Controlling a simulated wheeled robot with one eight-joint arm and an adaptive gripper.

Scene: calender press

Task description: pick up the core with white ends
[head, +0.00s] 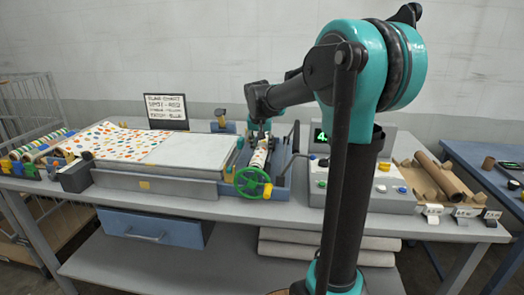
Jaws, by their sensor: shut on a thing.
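A short roll wrapped in white cloth with coloured spots (259,158) lies in the blue cradle of the press (277,172), behind the green handwheel (253,183). My gripper (262,139) reaches down over the roll's far part and is shut on it. The fingers are small and dark here, and the roll's end colours are too small to tell. Brown bare cores (447,180) lie on a cardboard-coloured rack at the right. I cannot make out white ends on them.
Spotted cloth (116,140) lies across the left of the bench, beside a flat pale bed (190,152). Rolls with coloured bands (40,146) sit in a rack at the far left. A control box (318,176) stands right of the press.

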